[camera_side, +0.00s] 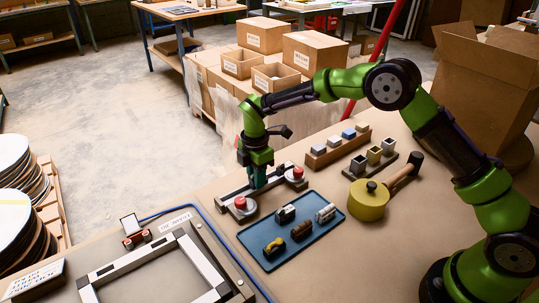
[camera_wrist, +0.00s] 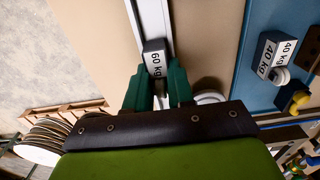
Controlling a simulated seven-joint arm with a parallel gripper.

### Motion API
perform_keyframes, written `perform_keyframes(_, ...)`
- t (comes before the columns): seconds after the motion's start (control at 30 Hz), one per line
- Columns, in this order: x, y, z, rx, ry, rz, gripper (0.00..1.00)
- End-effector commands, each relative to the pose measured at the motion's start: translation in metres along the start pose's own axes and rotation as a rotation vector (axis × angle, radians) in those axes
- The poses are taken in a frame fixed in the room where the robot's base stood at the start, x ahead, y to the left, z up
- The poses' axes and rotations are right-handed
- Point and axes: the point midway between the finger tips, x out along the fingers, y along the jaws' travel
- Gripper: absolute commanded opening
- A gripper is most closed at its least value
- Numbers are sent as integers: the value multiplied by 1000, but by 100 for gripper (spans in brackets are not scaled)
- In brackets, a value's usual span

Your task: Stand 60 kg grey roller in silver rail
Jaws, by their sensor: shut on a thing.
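My gripper (camera_side: 259,182), with teal fingers, points down over the silver rail (camera_side: 236,192) in the side view. In the wrist view my gripper (camera_wrist: 158,84) is shut on the grey roller (camera_wrist: 154,58), whose white label reads 60 kg. The roller lies in line with the silver rail (camera_wrist: 153,18), at the near end of its visible stretch. I cannot tell whether the roller rests in the rail or is held just above it. The fingers hide its lower part, and in the side view the roller is hidden.
Red-topped knobs (camera_side: 240,203) stand at the rail's ends. A blue tray (camera_side: 256,234) in front holds several rollers, including 40 kg ones (camera_wrist: 268,56). Behind are a wooden block rack (camera_side: 322,158), a cup rack and a yellow pot (camera_side: 368,205). A grey frame (camera_side: 205,262) lies front left.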

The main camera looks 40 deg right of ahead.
Motion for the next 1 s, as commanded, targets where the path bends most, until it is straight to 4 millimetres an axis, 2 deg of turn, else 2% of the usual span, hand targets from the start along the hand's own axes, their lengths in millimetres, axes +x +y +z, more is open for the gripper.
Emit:
perform_keyframes(0.03,6,0,0,-6,-2,-2,0)
perform_keyframes(0.3,8,-1,0,-8,-3,-4,0)
perform_keyframes(0.33,8,-1,0,-8,-3,-4,27)
perform_keyframes(0.5,8,-2,0,-7,-3,-9,52)
perform_keyframes(0.67,9,-4,0,-3,-3,-15,52)
perform_keyframes(0.7,9,-4,0,-2,-3,-17,46)
perform_keyframes(0.73,9,-4,0,-2,-3,-17,48)
perform_keyframes(1.0,7,-4,0,0,-2,-19,48)
